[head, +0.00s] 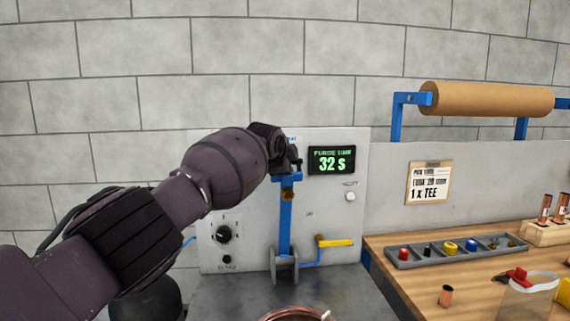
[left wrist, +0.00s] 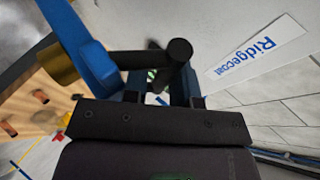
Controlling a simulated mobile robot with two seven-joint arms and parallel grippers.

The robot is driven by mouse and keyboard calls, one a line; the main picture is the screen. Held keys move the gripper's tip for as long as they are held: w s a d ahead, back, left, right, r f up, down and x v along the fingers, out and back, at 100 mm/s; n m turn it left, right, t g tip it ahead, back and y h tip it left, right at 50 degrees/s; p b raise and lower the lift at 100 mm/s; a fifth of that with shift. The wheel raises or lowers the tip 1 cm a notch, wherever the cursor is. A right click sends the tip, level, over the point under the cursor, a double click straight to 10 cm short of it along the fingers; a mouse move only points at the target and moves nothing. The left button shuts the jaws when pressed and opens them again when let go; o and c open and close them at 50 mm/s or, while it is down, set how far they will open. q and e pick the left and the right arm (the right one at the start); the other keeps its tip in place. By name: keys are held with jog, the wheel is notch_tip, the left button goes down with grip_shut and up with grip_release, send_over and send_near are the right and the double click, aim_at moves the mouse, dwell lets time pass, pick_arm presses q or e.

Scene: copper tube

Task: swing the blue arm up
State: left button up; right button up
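The blue arm (head: 286,225) stands upright on the front of the grey machine panel, its foot in a grey bracket (head: 284,265). A brass-coloured part (head: 288,195) sits near its top. My left gripper (head: 292,160) is at the top of the blue arm. In the left wrist view, the blue arm (left wrist: 82,40) lies close on the left. A black bar (left wrist: 150,58) with a round end crosses in front of the left gripper's fingers (left wrist: 160,88), which show a gap. Whether they grip the bar is unclear. My right gripper is in neither view.
A display (head: 332,161) reads 32 S beside the arm's top. A yellow-handled valve (head: 335,243) is right of the arm. A copper coil (head: 297,313) lies in front. A parts tray (head: 405,262) stands on the bench at right. The wall behind is bare.

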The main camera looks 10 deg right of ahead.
pick_arm(q)
jog(key=shift+s+a+r+p, duration=0.1)
jog(key=shift+s+r+p, duration=0.1)
jog(key=shift+r+p, duration=0.25)
jog(key=shift+p+v, duration=1.1)
jog(key=shift+p, duration=0.15)
jog(key=shift+s+r+p, duration=0.1)
jog(key=shift+s+p, duration=0.1)
jog(key=shift+p, duration=0.1)
jog(key=p+v, duration=0.1)
jog(key=v, duration=0.6)
jog(key=shift+s+a+f, duration=0.2)
jog(key=shift+s+a, duration=0.05)
jog(key=shift+s, duration=0.05)
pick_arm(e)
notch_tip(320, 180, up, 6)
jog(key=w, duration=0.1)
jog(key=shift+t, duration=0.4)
